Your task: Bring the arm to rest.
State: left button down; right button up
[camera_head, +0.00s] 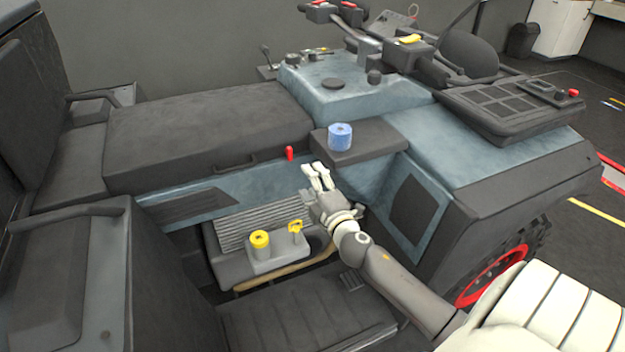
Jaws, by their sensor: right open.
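My right arm (400,285) reaches in from the lower right of the head view. My right gripper (317,176) is open and empty, with its pale fingers pointing up and away from me, in front of the vehicle's blue-grey side panel. A blue roll-shaped object (340,137) stands upright on a dark ledge (372,145), beyond the fingertips and a little to their right. The gripper appears apart from it. My left gripper is not in view.
A grey block with a yellow knob (260,239) and a yellow lever (295,227) sits left of and below the gripper. A red lever (289,153) stands near the dark seat (205,130). A vehicle wheel (495,275) is at the right. The footwell floor (300,310) is clear.

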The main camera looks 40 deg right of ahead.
jog(key=s+a+f+m+g+y, duration=0.1)
jog(key=s+f+m+g, duration=0.2)
jog(key=f, duration=0.8)
jog(key=s+a+f+m+g, duration=0.15)
jog(key=s+f, duration=0.45)
jog(key=f, duration=0.6)
jog(key=s+a+f+m+g+y, duration=0.1)
jog(key=s+f+g, duration=0.3)
jog(key=f, duration=0.7)
jog(key=s+a+f+m+g, duration=0.2)
jog(key=s+a+f, duration=0.2)
jog(key=s+f, duration=0.3)
jog(key=s+a+f+m+g+y, duration=0.1)
jog(key=s+a+f, duration=0.4)
jog(key=s, duration=1.2)
jog(key=s+a+f+m+g+y, duration=0.1)
jog(key=s+a+f+m+g, duration=0.2)
jog(key=s+f, duration=0.6)
jog(key=s+a+g, duration=0.1)
jog(key=s+g, duration=0.1)
jog(key=shift+s+a+p, duration=0.3)
jog(key=shift+s+p, duration=0.1)
